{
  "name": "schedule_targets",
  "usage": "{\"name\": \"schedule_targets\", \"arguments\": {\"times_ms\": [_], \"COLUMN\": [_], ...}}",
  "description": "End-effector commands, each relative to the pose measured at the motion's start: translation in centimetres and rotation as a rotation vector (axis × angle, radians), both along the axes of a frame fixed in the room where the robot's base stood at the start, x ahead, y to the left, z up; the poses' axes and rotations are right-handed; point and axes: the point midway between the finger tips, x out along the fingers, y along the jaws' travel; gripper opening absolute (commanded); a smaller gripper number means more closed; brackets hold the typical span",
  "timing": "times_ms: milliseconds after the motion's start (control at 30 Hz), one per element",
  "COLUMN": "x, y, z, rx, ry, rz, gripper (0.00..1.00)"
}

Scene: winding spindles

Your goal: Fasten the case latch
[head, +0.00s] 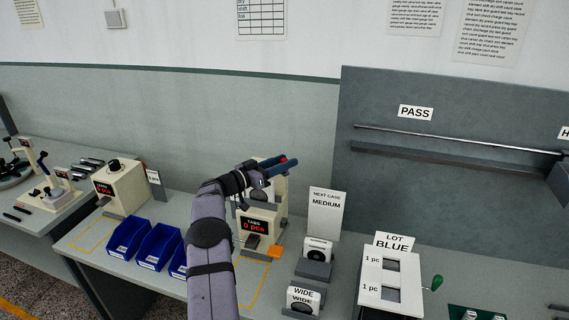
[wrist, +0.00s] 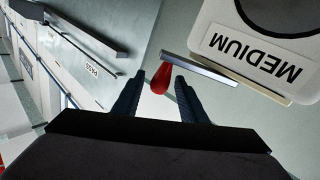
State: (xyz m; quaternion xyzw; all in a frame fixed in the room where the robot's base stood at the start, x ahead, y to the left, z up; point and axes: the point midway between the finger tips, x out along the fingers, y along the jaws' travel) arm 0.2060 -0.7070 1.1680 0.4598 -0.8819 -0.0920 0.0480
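A white case (wrist: 235,40) with a MEDIUM label and a dark round opening fills the upper right of the wrist view. A grey bar (wrist: 205,70) lies along its edge. A red, drop-shaped knob (wrist: 160,79) is near the bar's left end; I cannot tell whether they are joined. My gripper (wrist: 157,80) is open, with the knob between its two dark blue fingers and visible gaps on both sides. In the head view my gripper (head: 279,167) is at the upper part of the cream TABS machine (head: 277,213), which my arm partly hides.
Blue bins (head: 158,246) stand left of my arm. A spare MEDIUM case (head: 318,248) and a WIDE case (head: 303,299) sit on grey stands to the right. A white LOT BLUE fixture (head: 390,292) with a green knob (head: 437,283) stands farther right. A PASS rail (head: 445,135) is on the back panel.

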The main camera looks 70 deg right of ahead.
Motion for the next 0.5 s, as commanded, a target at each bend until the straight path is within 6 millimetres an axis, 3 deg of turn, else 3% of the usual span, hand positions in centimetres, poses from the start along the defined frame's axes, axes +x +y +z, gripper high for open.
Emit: {"name": "schedule_targets", "arguments": {"times_ms": [500], "x": [3.4], "y": [4.8], "z": [-0.2], "rx": [-0.001], "ry": [0.0], "rz": [0.002], "gripper": [0.39]}}
